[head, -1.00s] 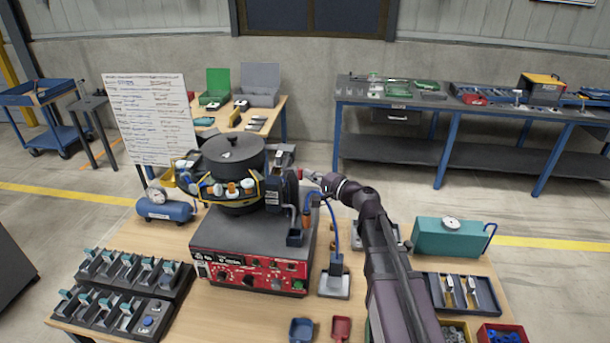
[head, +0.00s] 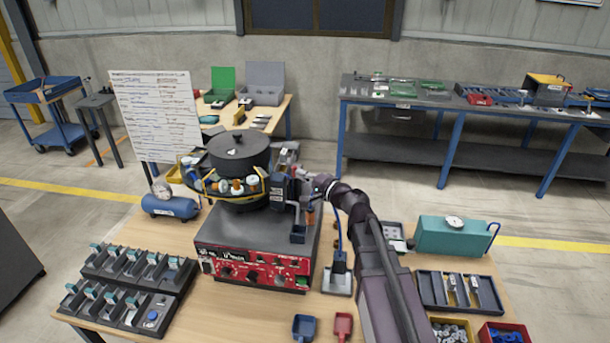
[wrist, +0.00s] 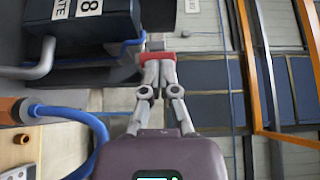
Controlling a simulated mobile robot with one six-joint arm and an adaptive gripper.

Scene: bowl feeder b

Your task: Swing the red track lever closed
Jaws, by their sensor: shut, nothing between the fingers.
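The red lever end (wrist: 155,57) shows in the wrist view right at the tips of my fingers, on a grey stem. My gripper (wrist: 158,76) is shut and empty, its two fingers together. Its tips appear to touch the red piece or lie just short of it; I cannot tell which. In the head view my gripper (head: 314,186) is at the right side of the bowl feeder (head: 238,158), by the dark track block. The red lever is mostly hidden there behind the gripper, so its angle is unclear.
A dark labelled box (wrist: 84,25) is close on the left in the wrist view. A blue hose (wrist: 75,115) and an orange-ended part (wrist: 12,111) lie near my wrist. The red control panel (head: 252,268) is below the feeder. A teal case (head: 452,236) stands to the right.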

